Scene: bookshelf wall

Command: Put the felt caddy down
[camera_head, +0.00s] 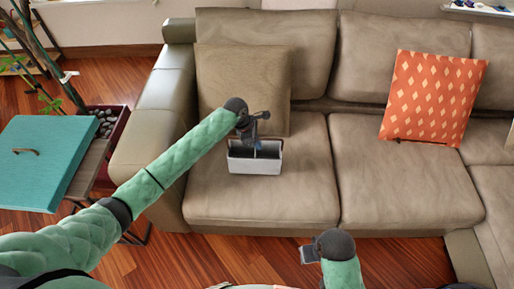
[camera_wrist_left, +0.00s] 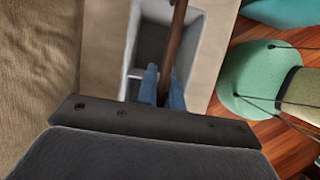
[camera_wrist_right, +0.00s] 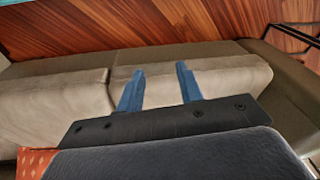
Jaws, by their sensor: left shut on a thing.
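The felt caddy (camera_head: 254,163) is a light grey, box-like carrier with compartments and a brown bar handle. It is at the left seat of the sofa (camera_head: 400,190), in front of a loose beige cushion; I cannot tell whether its base touches the seat. My left gripper (camera_head: 257,147) is above it, shut on the handle. In the left wrist view the brown handle (camera_wrist_left: 175,45) passes between the blue fingers, with the caddy's grey walls (camera_wrist_left: 133,45) around it. My right gripper (camera_wrist_right: 158,85) is open and empty, in front of the sofa, low in the head view (camera_head: 308,254).
An orange patterned cushion (camera_head: 433,98) leans on the right part of the sofa. A teal-topped side table (camera_head: 40,160) and a planter with pebbles (camera_head: 112,135) stand left of the sofa's armrest (camera_head: 150,150). The middle seat (camera_head: 400,180) is clear.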

